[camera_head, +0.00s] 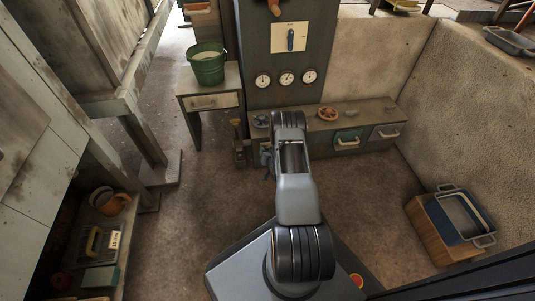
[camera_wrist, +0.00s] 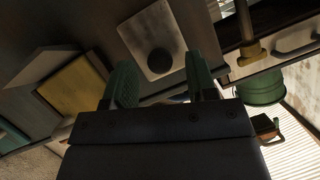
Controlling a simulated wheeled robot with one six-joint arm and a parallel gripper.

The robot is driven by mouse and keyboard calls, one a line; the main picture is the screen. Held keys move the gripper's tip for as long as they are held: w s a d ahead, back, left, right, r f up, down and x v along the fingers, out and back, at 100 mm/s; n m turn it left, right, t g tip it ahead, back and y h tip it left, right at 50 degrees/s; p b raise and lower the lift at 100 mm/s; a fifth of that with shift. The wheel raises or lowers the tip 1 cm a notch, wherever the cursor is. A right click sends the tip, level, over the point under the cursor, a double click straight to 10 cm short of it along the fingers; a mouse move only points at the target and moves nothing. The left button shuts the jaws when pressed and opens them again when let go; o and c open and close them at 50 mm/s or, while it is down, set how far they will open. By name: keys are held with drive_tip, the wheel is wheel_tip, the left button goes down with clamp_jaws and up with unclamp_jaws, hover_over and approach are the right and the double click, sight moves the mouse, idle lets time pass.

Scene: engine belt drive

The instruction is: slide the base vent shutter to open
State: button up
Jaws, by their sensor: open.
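My gripper (camera_wrist: 160,66) is open, with two green fingers apart and nothing between them. In the wrist view a pale square plate with a dark round knob (camera_wrist: 160,60) lies beyond the fingertips, framed between them. I cannot tell whether this plate is the base vent shutter, nor how far apart it and the fingers are. In the head view my arm covers part of the low base cabinet (camera_head: 375,112), and my gripper is mostly hidden beside its left end. The base vent shutter cannot be made out for sure in the head view.
The cabinet front carries a teal panel (camera_head: 347,139) and a grey panel (camera_head: 385,133), with a red handwheel (camera_head: 328,113) on top. A green bucket (camera_head: 208,66) stands on a small table (camera_head: 211,101). Floor between is clear.

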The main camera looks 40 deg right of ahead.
drive_tip(key=shift+w+d+f, duration=0.1)
drive_tip(key=shift+w, duration=0.2)
clamp_jaws()
idle(0.5)
